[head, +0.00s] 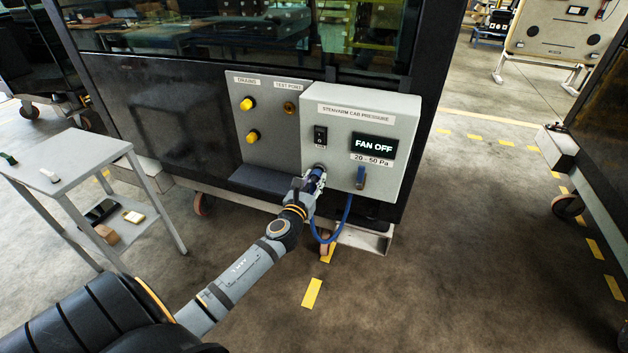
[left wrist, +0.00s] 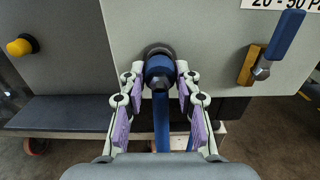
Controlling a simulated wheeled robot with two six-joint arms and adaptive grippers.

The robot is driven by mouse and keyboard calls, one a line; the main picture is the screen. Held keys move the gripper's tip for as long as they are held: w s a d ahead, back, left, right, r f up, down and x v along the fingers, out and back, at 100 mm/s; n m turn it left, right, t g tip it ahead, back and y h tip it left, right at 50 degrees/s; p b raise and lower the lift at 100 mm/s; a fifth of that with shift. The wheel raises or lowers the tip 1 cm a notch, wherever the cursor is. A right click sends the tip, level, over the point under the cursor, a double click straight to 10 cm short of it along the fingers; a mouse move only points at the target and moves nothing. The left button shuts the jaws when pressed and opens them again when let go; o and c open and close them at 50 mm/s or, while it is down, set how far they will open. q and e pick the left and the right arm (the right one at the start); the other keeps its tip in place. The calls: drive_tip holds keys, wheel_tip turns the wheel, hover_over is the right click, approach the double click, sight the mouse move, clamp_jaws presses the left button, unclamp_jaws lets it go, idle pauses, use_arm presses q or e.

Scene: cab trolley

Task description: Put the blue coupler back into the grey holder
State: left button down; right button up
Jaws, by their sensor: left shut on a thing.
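The blue coupler (left wrist: 159,70) is between the fingertips of my left gripper (left wrist: 160,80) in the left wrist view. My left gripper also shows in the head view (head: 313,183), at the lower left of the grey control box, and it is shut on the coupler. A dark round holder (left wrist: 157,50) on the box face sits right behind the coupler, which lines up with it. I cannot tell how deep the coupler sits in it. A blue hose (head: 347,210) hangs in a loop below. My right gripper is out of view.
The grey control box (head: 400,128) carries a lit FAN OFF display (head: 374,147) and a black switch (head: 320,136). A valve with a blue handle (left wrist: 286,35) is right of the coupler. A dark shelf (head: 256,182) is at the left. A grey trolley (head: 75,150) stands farther left.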

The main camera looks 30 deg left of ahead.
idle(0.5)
use_arm(q)
drive_tip(key=shift+r+p, duration=0.1)
drive_tip(key=shift+p, duration=0.3)
idle(0.8)
drive_tip(key=shift+w+a, duration=0.15)
drive_tip(key=shift+w, duration=0.35)
idle(0.3)
drive_tip(key=c, duration=0.9)
unclamp_jaws()
drive_tip(key=v, duration=1.2)
drive_tip(key=shift+o, duration=0.4)
drive_tip(key=o, duration=0.8)
